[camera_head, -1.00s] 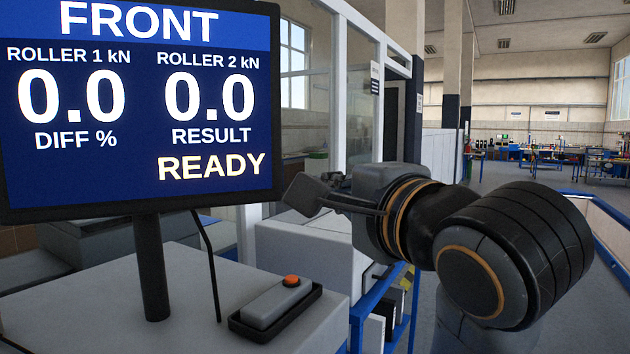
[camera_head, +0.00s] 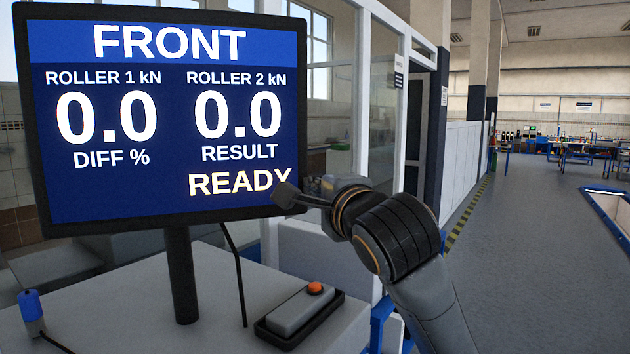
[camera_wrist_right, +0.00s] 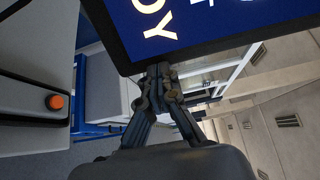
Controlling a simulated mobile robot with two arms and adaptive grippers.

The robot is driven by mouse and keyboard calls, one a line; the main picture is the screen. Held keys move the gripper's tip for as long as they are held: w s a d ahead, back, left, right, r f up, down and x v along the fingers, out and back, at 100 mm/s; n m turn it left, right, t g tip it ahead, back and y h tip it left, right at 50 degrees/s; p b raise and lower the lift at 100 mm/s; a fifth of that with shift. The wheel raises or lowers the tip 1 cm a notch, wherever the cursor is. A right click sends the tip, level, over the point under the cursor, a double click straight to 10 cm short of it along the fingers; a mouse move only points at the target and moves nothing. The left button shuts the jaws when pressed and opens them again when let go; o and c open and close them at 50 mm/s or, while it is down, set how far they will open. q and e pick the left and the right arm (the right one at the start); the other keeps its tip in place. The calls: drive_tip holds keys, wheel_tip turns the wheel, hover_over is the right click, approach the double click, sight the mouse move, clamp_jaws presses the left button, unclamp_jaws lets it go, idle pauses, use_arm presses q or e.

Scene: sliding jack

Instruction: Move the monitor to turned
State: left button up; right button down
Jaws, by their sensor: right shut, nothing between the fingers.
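The monitor (camera_head: 165,125) is a dark-framed screen with a blue display reading FRONT, 0.0, 0.0 and READY. It stands upright on a dark post (camera_head: 181,275) on a light grey cabinet top. My right gripper (camera_head: 287,195) is shut and empty at the monitor's lower right corner, overlapping the frame there. In the right wrist view the shut fingertips (camera_wrist_right: 158,72) are at the lower edge of the monitor (camera_wrist_right: 200,25), near its corner. I cannot tell whether they touch. My left gripper is not in view.
A grey control box with an orange button (camera_head: 314,288) lies in a black tray on the cabinet top (camera_head: 235,335), right of the post. A black cable (camera_head: 236,275) hangs from the monitor. A blue-capped item (camera_head: 31,310) is at left. Open floor (camera_head: 530,250) lies at right.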

idle(0.3)
drive_tip(key=shift+w+d+n+g+y+p, duration=0.2)
drive_tip(key=shift+w+n+g+y+p, duration=0.2)
drive_tip(key=shift+w+n+y+p, duration=0.55)
drive_tip(key=shift+w+m, duration=0.25)
drive_tip(key=shift+w, duration=0.1)
